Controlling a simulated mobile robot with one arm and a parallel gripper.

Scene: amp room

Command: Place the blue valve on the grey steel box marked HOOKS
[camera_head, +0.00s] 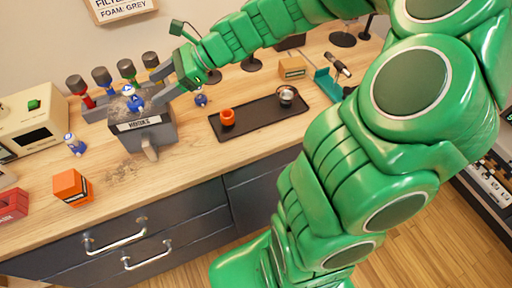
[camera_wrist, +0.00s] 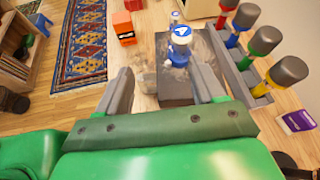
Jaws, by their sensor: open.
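The grey steel box marked HOOKS (camera_head: 155,137) stands on the wooden bench, its label facing front. The blue valve (camera_head: 133,103), blue with white parts, stands on its top. In the wrist view the valve (camera_wrist: 180,42) shows over the dark box top (camera_wrist: 176,92), nearer the right finger. My gripper (camera_head: 146,85) is open at the box top, reaching in from the right. In the wrist view my gripper's fingers (camera_wrist: 158,60) are spread wide, with a gap between the left finger and the valve. I cannot tell whether the right finger touches it.
A rack of coloured, grey-capped pieces (camera_head: 103,78) stands close behind the box. Another blue-and-white piece (camera_head: 75,145) and an orange box (camera_head: 71,187) stand to its left. A dark tray (camera_head: 255,121) with an orange cup (camera_head: 227,117) lies to its right.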

